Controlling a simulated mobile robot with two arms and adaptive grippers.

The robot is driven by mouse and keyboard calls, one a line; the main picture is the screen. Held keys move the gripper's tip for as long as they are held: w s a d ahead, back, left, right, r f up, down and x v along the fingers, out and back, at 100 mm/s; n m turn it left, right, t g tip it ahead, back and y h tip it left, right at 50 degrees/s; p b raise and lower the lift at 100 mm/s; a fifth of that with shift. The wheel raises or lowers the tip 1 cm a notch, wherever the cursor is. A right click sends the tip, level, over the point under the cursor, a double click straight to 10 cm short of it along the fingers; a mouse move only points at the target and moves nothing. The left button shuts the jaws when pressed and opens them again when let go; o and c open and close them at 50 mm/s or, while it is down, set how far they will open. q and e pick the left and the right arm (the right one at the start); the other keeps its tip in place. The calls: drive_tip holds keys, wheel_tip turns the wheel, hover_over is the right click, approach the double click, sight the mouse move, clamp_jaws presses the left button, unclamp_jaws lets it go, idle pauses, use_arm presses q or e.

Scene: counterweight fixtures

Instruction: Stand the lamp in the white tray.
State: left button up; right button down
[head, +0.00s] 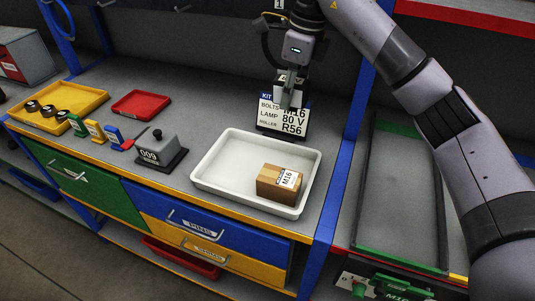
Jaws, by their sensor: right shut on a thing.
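The white tray (213,178) stands on the grey bench near its front edge. A brown box (268,184) labelled M16 sits in its right part, and its left part is bare. My right gripper (289,97) is above the bench behind the tray, in front of the kit card (269,116). It is shut on a small greyish thing, mostly hidden by the fingers; I cannot tell whether this is the lamp. My left gripper is out of view.
A yellow tray (85,101) with black round parts and an empty red tray (140,104) lie farther left. A blue post (344,150) rises at the right.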

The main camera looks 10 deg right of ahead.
sight(293, 107)
drive_tip(key=f, duration=0.1)
drive_tip(key=s+f, duration=0.1)
drive_tip(key=f+p, duration=0.1)
drive_tip(key=f, duration=0.1)
drive_tip(key=shift+s, duration=0.3)
drive_tip(key=f, duration=0.3)
drive_tip(key=f+p, duration=0.1)
drive_tip(key=f, duration=0.2)
drive_tip(key=f+p, duration=0.1)
drive_tip(key=f, duration=0.2)
drive_tip(key=shift+w+f, duration=0.3)
drive_tip(key=shift+f, duration=0.35)
wheel_tip(293, 107, down, 3)
drive_tip(key=shift+f+p, duration=0.2)
drive_tip(key=shift+p, duration=0.4)
drive_tip(key=shift+f, duration=0.2)
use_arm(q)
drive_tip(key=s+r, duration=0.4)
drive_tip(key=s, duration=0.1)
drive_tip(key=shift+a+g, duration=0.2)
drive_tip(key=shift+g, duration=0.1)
use_arm(e)
drive_tip(key=shift+f, duration=0.1)
